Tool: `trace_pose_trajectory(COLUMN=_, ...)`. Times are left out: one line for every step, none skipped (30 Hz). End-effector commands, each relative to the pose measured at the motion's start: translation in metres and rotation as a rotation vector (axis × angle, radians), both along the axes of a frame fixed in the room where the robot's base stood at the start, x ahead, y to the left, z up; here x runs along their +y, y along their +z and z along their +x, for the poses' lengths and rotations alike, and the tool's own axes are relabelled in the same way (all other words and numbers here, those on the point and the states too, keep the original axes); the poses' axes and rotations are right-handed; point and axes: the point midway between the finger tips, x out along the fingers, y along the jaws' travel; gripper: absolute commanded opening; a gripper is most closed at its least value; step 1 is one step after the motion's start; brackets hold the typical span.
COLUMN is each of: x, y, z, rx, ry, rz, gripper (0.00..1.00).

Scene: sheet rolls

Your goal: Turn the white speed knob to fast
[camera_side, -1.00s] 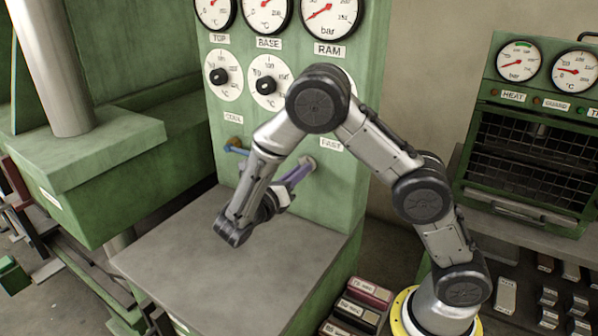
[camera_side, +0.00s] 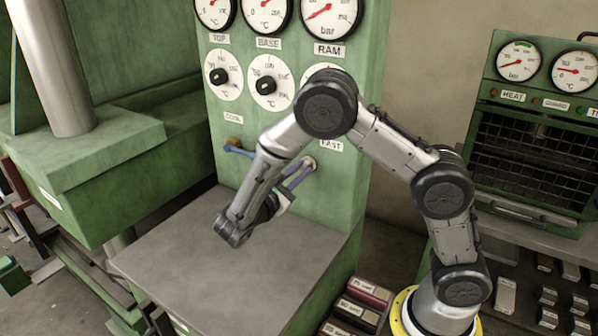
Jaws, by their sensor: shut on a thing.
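The white speed knob (camera_side: 309,162) sits on the front of the green panel, just left of and below the FAST label (camera_side: 331,145). It is small here and mostly covered by my fingertips, so its pointer cannot be read. My gripper (camera_side: 301,171) reaches up to the panel from the lower left. Its two purple fingers show with a narrow gap between them, and their tips are shut on the white knob.
A blue lever (camera_side: 239,151) sticks out left of the knob, under the COOL label (camera_side: 233,118). Black temperature knobs (camera_side: 265,86) are above. My arm covers most of the third dial. The grey bench top (camera_side: 240,275) below is clear.

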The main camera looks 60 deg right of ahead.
Motion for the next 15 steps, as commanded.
trace_pose_trajectory(x=0.0006, y=0.0004, z=0.0, rx=-0.03, ry=0.0, rz=-0.001, gripper=0.0)
trace_pose_trajectory(x=0.0006, y=0.0004, z=0.0, rx=-0.046, ry=0.0, rz=-0.001, gripper=0.0)
trace_pose_trajectory(x=0.0006, y=0.0005, z=-0.0001, rx=-0.068, ry=-0.001, rz=-0.001, gripper=0.0)
trace_pose_trajectory(x=0.0006, y=0.0005, z=-0.0001, rx=-0.082, ry=-0.001, rz=-0.001, gripper=0.0)
trace_pose_trajectory(x=0.0006, y=0.0006, z=-0.0001, rx=-0.096, ry=-0.001, rz=-0.001, gripper=0.0)
trace_pose_trajectory(x=0.0006, y=0.0006, z=-0.0001, rx=-0.112, ry=-0.001, rz=-0.001, gripper=0.0)
trace_pose_trajectory(x=0.0006, y=0.0007, z=-0.0003, rx=-0.123, ry=-0.001, rz=-0.001, gripper=0.0)
trace_pose_trajectory(x=0.0006, y=0.0007, z=-0.0003, rx=-0.132, ry=-0.001, rz=-0.001, gripper=0.0)
trace_pose_trajectory(x=0.0006, y=0.0005, z=-0.0003, rx=-0.144, ry=0.0, rz=-0.001, gripper=0.0)
trace_pose_trajectory(x=0.0006, y=0.0005, z=-0.0003, rx=-0.152, ry=0.0, rz=-0.001, gripper=0.0)
trace_pose_trajectory(x=0.0006, y=0.0005, z=-0.0003, rx=-0.158, ry=0.0, rz=-0.001, gripper=0.0)
trace_pose_trajectory(x=0.0006, y=0.0005, z=-0.0003, rx=-0.165, ry=0.0, rz=-0.001, gripper=0.0)
trace_pose_trajectory(x=0.0006, y=0.0005, z=-0.0003, rx=-0.169, ry=0.0, rz=-0.001, gripper=0.0)
trace_pose_trajectory(x=0.0006, y=0.0005, z=-0.0003, rx=-0.173, ry=0.0, rz=-0.001, gripper=0.0)
trace_pose_trajectory(x=0.0006, y=0.0006, z=-0.0002, rx=-0.177, ry=-0.001, rz=-0.001, gripper=0.0)
